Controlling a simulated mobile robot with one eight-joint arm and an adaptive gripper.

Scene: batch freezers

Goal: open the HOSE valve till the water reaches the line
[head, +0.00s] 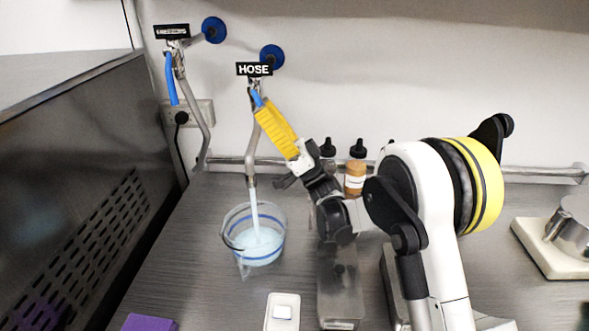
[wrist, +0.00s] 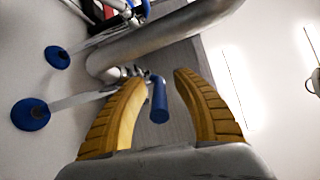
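The HOSE valve, under a black HOSE sign (head: 254,69), has a blue lever (head: 257,99), partly hidden by my gripper. A pale stream runs from its spout (head: 251,182) into a clear jug (head: 283,222) on the counter. Pale blue water (head: 258,246) stands in the jug. A blue line rings the jug's wall; the water surface looks below the upper blue band. My gripper (head: 262,108), with yellow fingers, is at the lever. In the wrist view my gripper (wrist: 160,80) is open, with the blue lever (wrist: 159,103) between its fingers and gaps on both sides.
A second valve with a hanging blue lever (head: 171,78) is at the left. Dropper bottles (head: 355,172) stand behind my arm. A dark vented machine (head: 80,200) borders the left side. A white scale (head: 283,312) and a purple item (head: 150,323) lie in front.

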